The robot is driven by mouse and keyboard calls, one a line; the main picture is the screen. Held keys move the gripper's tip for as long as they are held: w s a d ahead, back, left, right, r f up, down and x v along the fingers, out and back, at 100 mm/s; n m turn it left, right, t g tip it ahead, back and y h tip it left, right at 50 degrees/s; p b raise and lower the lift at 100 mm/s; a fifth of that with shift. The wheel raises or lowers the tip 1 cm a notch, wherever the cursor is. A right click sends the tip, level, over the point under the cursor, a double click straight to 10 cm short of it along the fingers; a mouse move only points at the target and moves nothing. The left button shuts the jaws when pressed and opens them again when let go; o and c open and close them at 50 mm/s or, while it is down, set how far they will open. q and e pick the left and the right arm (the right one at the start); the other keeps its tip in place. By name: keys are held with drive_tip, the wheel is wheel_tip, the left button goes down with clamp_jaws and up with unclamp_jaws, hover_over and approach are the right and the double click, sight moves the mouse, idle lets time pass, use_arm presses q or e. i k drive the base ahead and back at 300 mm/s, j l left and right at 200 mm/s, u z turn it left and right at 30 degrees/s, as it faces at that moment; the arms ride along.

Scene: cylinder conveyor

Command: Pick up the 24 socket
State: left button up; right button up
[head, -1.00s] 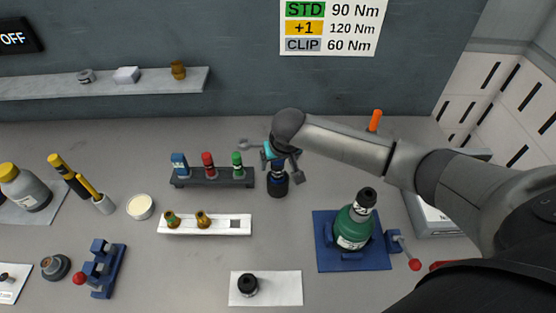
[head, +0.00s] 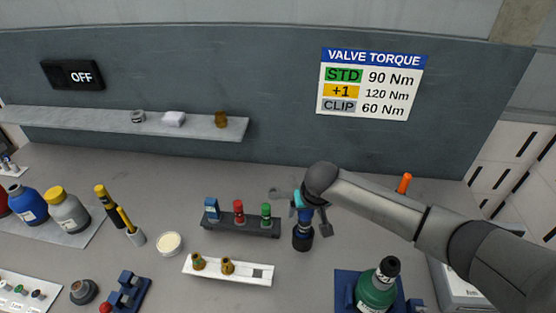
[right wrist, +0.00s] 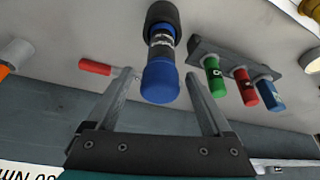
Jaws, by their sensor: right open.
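My right gripper (head: 307,207) is above an upright blue and black cylindrical tool (head: 303,238). In the right wrist view the gripper (right wrist: 158,80) is open, with the tool's blue end (right wrist: 160,82) between its fingers and a gap on both sides. No "24" marking is readable, so I cannot tell which thing is the 24 socket. A dark rack (head: 240,226) left of the gripper holds a blue cylinder (head: 212,209), a red one (head: 238,210) and a green one (head: 266,214). My left gripper is not in view.
A white tray (head: 215,271) holds two brass-coloured pieces and has a dark square slot. A green bottle (head: 377,287) with a black top stands at the lower right. A red-handled tool (right wrist: 95,67) lies near the gripper. The wall shelf (head: 110,121) is behind.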

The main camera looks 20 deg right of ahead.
sight(386, 273)
drive_tip(key=k, duration=1.5)
